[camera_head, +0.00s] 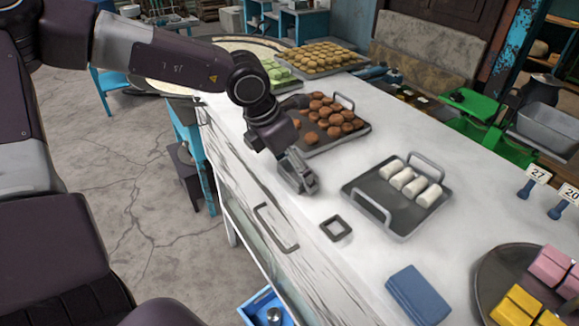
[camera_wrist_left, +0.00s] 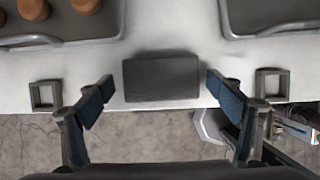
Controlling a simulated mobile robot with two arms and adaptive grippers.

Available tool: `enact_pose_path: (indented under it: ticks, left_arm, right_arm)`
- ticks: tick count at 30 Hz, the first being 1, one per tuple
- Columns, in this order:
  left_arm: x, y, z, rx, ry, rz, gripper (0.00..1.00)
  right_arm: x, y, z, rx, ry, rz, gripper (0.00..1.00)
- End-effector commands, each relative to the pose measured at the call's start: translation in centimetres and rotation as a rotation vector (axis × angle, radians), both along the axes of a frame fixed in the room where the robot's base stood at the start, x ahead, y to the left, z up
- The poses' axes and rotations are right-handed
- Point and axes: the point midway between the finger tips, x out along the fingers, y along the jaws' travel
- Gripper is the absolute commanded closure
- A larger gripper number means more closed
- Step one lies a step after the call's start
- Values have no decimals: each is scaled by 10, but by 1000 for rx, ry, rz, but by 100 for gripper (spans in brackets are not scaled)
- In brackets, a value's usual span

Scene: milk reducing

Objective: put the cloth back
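A folded blue cloth (camera_head: 418,295) lies flat near the front edge of the white counter in the head view. My left gripper (camera_head: 300,180) is over the counter's front edge, farther back and left of the blue cloth. In the left wrist view, my left gripper (camera_wrist_left: 153,92) is open, fingers wide apart. A dark grey flat rectangle (camera_wrist_left: 161,77) lies at the counter edge between the fingers as seen from above, apart from both; I cannot tell if it is cloth. The arm hides it in the head view. My right gripper is not in view.
The counter (camera_head: 300,222) holds a tray of brown pastries (camera_head: 353,139), a tray of white rolls (camera_head: 427,218) and a small square frame (camera_head: 335,228). A round plate (camera_head: 487,290) with yellow and pink blocks stands at the right.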

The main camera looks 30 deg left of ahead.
Motion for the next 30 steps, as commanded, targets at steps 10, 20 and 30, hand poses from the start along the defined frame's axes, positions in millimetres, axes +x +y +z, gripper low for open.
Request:
enact_pose_path:
  ticks: [10,20,30]
  left_arm:
    - [0,0,4,0,1,0,14]
    - [-13,6,41,1,-7,0,14]
    - [-33,14,91,-1,-6,1,14]
  right_arm:
    - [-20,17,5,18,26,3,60]
    - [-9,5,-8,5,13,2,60]
    - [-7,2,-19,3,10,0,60]
